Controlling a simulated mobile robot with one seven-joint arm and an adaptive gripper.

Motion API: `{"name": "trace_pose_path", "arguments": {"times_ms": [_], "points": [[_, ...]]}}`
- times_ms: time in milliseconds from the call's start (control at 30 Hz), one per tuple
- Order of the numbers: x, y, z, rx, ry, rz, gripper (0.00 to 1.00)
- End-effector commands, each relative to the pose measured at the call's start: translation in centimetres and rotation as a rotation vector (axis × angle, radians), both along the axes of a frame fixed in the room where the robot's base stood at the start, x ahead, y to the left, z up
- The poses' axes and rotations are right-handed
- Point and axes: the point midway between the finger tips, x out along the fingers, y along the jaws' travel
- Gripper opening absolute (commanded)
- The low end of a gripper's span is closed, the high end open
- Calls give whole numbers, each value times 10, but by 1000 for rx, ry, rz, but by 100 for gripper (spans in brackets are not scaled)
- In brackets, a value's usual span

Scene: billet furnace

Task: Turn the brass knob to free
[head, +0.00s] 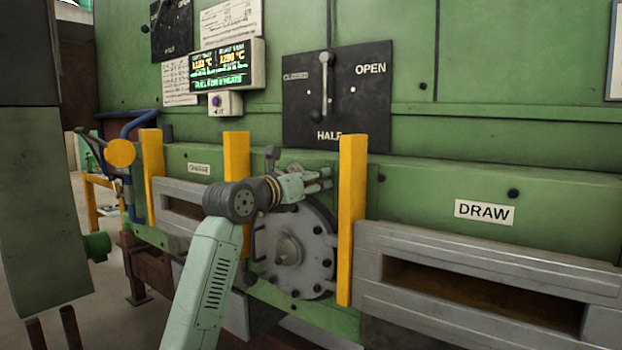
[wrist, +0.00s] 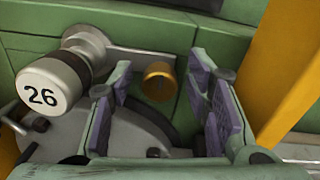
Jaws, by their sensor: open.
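The brass knob (wrist: 159,82) is a small round gold-brown piece on the green furnace front. In the wrist view it sits between and beyond the two purple-padded fingers of my gripper (wrist: 167,92). The fingers are open and stand apart from it on both sides. In the head view my gripper (head: 323,180) is in front of the furnace, above the round grey plate (head: 308,245), and the knob cannot be made out there. A metal arm with a cylindrical end marked 26 (wrist: 45,95) lies left of the knob in the wrist view.
A yellow post (head: 352,220) stands just right of my gripper, and another yellow post (head: 236,155) stands to its left. A lever panel marked OPEN and HALF (head: 360,100) is above. The DRAW slot frame (head: 480,245) juts out at the right.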

Motion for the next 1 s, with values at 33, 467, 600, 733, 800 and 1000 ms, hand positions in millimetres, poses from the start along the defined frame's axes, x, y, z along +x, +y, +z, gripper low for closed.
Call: {"name": "trace_pose_path", "arguments": {"times_ms": [33,467,600,733,800,1000], "points": [[0,0,0,0,0,0,45],[0,0,0,-1,-1,0,22],[0,0,0,-1,-1,0,13],[0,0,0,-1,-1,0,4],[-1,0,0,-1,-1,0,0],[0,0,0,-6,3,0,0]]}}
